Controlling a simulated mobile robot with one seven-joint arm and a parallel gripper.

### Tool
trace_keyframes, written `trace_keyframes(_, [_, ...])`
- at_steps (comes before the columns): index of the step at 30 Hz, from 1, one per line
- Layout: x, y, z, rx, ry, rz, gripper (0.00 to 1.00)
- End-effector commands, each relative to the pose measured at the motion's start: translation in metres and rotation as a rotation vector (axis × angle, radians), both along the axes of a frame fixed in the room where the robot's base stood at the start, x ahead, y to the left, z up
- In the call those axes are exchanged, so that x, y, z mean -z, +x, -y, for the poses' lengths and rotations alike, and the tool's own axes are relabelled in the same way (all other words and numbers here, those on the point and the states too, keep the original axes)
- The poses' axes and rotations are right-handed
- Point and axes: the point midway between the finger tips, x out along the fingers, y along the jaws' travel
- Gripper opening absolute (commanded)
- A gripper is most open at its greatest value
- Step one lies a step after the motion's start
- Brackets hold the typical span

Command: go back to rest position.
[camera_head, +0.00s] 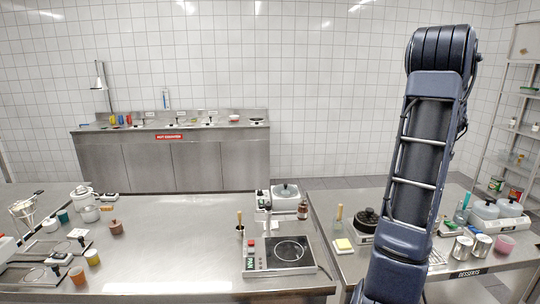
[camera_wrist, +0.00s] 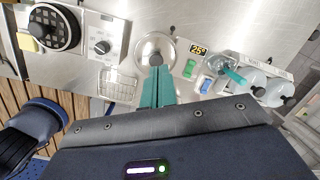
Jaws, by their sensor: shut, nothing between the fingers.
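In the wrist view my gripper (camera_wrist: 157,72) shows as teal fingers closed together, with nothing between them. The fingers point toward a steel counter, with a round metal lid or bowl (camera_wrist: 154,44) just beyond the tips. I cannot tell how far above the counter the fingers are. In the head view my arm stands tall at the right and bends at the top. My gripper is hidden in that view.
The right counter (camera_head: 340,264) holds a black pot (camera_head: 367,219), metal cans (camera_head: 462,248) and white pots (camera_head: 484,212). A wire basket (camera_wrist: 117,86) is left of my fingers. The middle counter (camera_head: 170,250) has a hot plate (camera_head: 290,251) and bare room. A shelf rack (camera_head: 510,130) stands far right.

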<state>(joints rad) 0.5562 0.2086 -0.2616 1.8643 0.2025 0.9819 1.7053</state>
Motion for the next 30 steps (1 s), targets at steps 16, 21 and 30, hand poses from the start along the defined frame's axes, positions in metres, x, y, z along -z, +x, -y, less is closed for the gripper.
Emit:
trace_keyframes(16, [-0.071, -0.034, -0.207, -0.926, -0.178, 0.091, 0.00])
trace_keyframes(21, [-0.082, -0.059, -0.262, -1.212, -0.252, 0.112, 0.00])
trace_keyframes(30, [-0.085, -0.117, -0.344, -1.713, -0.403, 0.131, 0.00])
